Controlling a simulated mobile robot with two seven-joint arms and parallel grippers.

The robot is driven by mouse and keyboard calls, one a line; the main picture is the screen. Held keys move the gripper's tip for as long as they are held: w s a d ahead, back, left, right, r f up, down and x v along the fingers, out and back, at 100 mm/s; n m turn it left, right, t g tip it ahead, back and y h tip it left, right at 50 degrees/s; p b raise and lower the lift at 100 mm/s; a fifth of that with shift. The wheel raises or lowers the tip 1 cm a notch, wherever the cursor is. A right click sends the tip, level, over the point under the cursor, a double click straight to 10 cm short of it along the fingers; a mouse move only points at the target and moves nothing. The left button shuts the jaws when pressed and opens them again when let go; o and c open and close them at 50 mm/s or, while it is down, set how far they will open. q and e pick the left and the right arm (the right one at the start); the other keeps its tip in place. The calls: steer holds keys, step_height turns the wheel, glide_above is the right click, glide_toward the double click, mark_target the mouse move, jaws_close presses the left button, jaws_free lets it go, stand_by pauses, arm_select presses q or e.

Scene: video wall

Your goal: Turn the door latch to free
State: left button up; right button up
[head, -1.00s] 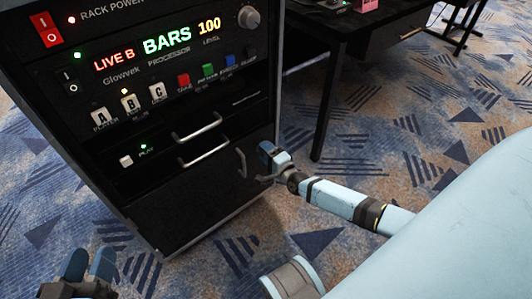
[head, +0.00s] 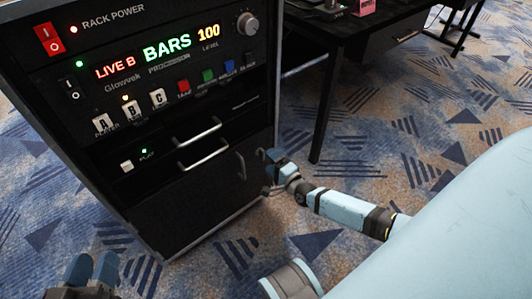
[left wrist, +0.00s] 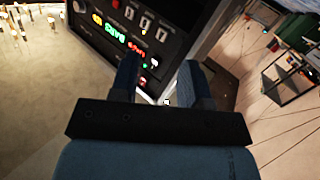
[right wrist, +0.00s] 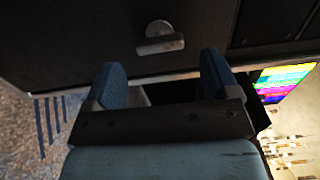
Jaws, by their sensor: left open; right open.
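The door latch (head: 241,165) is a small grey bar, roughly upright, near the right edge of the rack's dark lower door (head: 190,212). In the right wrist view the latch (right wrist: 160,38) is a bar on a round base, lying across the picture beyond the fingertips. My right gripper (head: 268,164) is just right of the latch, apart from it. In the right wrist view its blue fingers (right wrist: 163,80) are spread with nothing between them. My left gripper (head: 93,268) is open and empty at the lower left, in front of the rack; its fingers also show in the left wrist view (left wrist: 160,80).
Above the door are two drawer handles (head: 203,152), lit displays, buttons and a round knob (head: 247,24) on the rack. A black table (head: 345,35) stands at the right behind the rack. Patterned carpet is open to the right of the rack.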

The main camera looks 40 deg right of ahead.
arm_select(q)
step_height(320, 180, up, 4)
steer(key=shift+a+r+n+t+p, duration=0.1)
steer(key=shift+n+t+p, duration=0.2)
steer(key=shift+t+p, duration=0.8)
arm_select(e)
steer(key=s, duration=1)
steer(key=shift+d, duration=0.35)
